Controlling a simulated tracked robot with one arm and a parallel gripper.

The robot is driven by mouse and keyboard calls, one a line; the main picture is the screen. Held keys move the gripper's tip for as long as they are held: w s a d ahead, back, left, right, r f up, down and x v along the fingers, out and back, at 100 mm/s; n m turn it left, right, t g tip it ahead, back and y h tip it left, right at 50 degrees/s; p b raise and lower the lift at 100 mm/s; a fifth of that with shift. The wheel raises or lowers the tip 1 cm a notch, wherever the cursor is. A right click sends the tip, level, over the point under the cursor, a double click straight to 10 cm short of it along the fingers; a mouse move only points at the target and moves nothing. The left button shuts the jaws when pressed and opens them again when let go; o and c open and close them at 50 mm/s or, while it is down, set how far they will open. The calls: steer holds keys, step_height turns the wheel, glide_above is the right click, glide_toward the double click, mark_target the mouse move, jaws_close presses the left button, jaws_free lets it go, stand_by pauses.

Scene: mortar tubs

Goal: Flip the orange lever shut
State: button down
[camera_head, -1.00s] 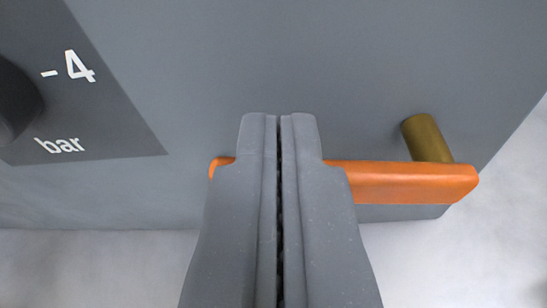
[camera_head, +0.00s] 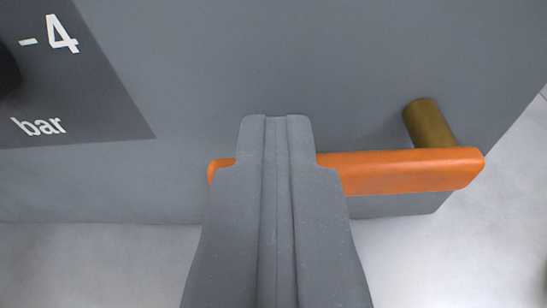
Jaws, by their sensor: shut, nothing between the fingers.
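The orange lever (camera_head: 400,171) lies nearly level across the lower part of a grey panel, right of centre. Its right end meets a brass-coloured stub (camera_head: 429,124) that sticks out of the panel. Its left tip shows just left of my gripper. My gripper (camera_head: 276,122) is shut and empty, its fingers pointing up the picture at the panel. The fingers cover the middle-left part of the lever; I cannot tell whether they touch it.
The grey panel (camera_head: 230,60) fills the upper view. A dark gauge plate (camera_head: 75,100) marked "-4" and "bar" is at upper left, with part of a black knob at the edge. Pale floor (camera_head: 430,265) shows below the panel's lower edge, clear of objects.

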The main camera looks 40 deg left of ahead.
steer(key=s+d+r, duration=0.4)
steer(key=s+r, duration=0.2)
steer(key=s, duration=0.2)
steer(key=shift+s+d, duration=0.25)
steer(key=shift+d, duration=0.1)
stand_by(0.7)
steer(key=shift+r, duration=0.15)
